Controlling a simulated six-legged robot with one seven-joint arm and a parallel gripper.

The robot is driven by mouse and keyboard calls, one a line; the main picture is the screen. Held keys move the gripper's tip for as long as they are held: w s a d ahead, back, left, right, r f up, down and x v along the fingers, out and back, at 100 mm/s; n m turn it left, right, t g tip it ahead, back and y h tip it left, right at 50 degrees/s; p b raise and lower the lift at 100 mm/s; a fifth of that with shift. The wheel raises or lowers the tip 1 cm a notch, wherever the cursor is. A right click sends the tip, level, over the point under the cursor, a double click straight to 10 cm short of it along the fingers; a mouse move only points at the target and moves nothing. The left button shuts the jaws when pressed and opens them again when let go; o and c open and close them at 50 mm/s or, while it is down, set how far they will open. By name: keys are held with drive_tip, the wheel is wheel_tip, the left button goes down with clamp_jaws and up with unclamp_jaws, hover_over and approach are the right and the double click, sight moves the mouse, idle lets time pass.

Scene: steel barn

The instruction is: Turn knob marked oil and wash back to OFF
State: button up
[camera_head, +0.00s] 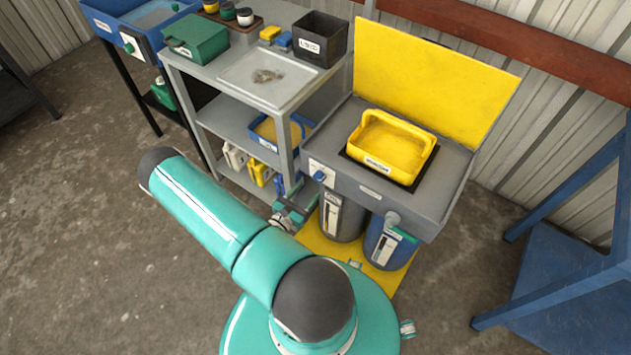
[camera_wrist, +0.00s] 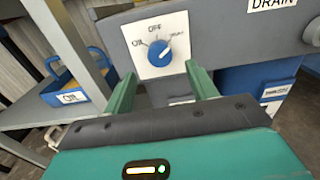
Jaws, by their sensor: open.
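The blue knob (camera_wrist: 159,53) sits on a white plate (camera_wrist: 141,31) on the front of the grey sink unit (camera_head: 345,190). The plate reads OIL at left, OFF at top and a small blurred word at right. The knob's pointer appears turned to the upper right, toward that right word, away from OFF. In the head view the knob (camera_head: 319,175) shows at the unit's left front. My gripper (camera_wrist: 160,70) is open and empty, its green fingers below and to either side of the knob, apart from it. In the head view my gripper (camera_head: 293,214) is low in front of the unit.
A yellow tub (camera_head: 392,140) sits in the sink unit, with a grey bin (camera_head: 341,217) and a blue bin (camera_head: 390,243) below. A grey shelf cart (camera_head: 235,120) stands close at left. A blue frame (camera_head: 570,280) stands at right. A blue sink with a green knob (camera_head: 128,48) is farther left.

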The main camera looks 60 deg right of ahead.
sight(317, 179)
drive_tip(key=d, duration=0.4)
drive_tip(key=s+d, duration=0.1)
drive_tip(key=d, duration=0.1)
drive_tip(key=c, duration=1)
drive_tip(key=shift+n, duration=0.3)
drive_tip(key=n, duration=0.5)
drive_tip(key=shift+w, duration=0.1)
drive_tip(key=n, duration=0.5)
